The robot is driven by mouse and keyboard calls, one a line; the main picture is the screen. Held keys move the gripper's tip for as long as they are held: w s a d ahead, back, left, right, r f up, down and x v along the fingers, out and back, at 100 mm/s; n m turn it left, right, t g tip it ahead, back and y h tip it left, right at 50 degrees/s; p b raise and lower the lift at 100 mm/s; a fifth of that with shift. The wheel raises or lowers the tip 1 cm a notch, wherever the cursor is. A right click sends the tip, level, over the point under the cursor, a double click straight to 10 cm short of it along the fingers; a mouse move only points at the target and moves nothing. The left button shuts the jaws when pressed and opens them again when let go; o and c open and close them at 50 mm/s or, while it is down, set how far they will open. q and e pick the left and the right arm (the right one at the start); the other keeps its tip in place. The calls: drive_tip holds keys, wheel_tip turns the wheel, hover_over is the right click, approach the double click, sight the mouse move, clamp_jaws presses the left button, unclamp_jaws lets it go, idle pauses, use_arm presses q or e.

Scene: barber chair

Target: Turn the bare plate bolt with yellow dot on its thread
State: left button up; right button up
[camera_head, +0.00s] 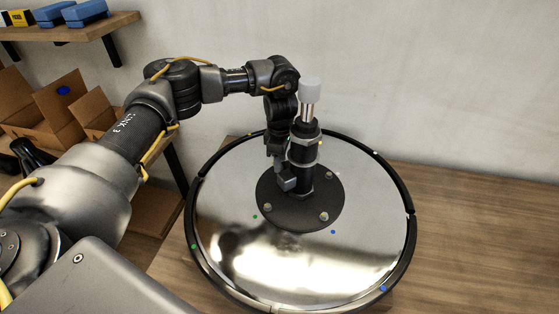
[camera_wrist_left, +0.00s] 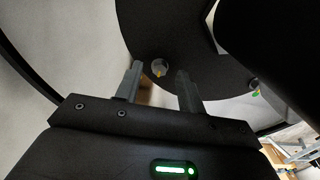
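The barber chair base is a round mirrored disc (camera_head: 370,225) with a black round plate (camera_head: 300,219) and a black upright column (camera_head: 303,150) at its middle. In the left wrist view a bolt (camera_wrist_left: 159,67) with a small yellowish mark sits on the black plate (camera_wrist_left: 205,80). My left gripper (camera_head: 287,182) is low over the plate, left of the column. In the left wrist view its two fingers (camera_wrist_left: 158,78) are apart, with the bolt just beyond and between the tips. No grip on it shows. My right gripper is out of view.
Other plate bolts show at the front (camera_head: 323,216) and front left (camera_head: 268,206). A bolt with a green mark (camera_wrist_left: 254,93) is at right in the wrist view. The column stands close to my gripper. Cardboard boxes (camera_head: 45,110) and a shelf (camera_head: 70,38) are at left.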

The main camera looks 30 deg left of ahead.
use_arm(q)
wheel_tip(320, 180, up, 10)
idle(0.4)
drive_tip(key=shift+r, duration=0.1)
